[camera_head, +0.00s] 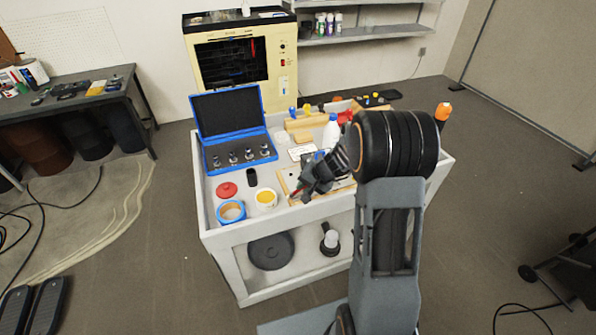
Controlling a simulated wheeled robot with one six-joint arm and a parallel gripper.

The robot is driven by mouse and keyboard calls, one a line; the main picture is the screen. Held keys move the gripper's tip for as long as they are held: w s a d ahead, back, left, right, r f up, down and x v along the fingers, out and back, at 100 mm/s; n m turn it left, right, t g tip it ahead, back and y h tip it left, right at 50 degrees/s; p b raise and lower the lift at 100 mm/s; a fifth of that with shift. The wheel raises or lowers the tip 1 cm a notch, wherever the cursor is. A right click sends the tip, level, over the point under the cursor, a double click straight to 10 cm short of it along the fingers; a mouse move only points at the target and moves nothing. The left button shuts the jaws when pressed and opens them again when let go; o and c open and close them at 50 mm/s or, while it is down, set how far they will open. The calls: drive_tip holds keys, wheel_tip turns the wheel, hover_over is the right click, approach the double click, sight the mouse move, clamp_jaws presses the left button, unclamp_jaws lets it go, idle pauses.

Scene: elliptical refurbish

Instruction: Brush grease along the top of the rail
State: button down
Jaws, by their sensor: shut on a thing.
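My gripper (308,187) is over the cart top, low above a light wooden board (284,183). It is shut on a thin tool, likely the brush (295,193), of which only a small reddish and dark bit shows at the jaws. My gripper and arm cover much of the board, and I cannot make out the rail clearly. An open white tub with yellow grease (266,197) stands left of my gripper, apart from it. Whether the brush touches anything is too small to tell.
The white cart (222,248) also bears a red lid (227,189), a blue-rimmed tub (231,212), an open blue case (240,157), a white bottle (331,132) and a wooden tool rack (305,122).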

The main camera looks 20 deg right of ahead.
wheel_tip(320, 180, up, 8)
drive_tip(key=a+p, duration=0.1)
drive_tip(key=p, duration=0.3)
drive_tip(key=shift+a+r, duration=0.25)
drive_tip(key=shift+a, duration=0.1)
drive_tip(key=shift+s, duration=0.1)
idle(0.5)
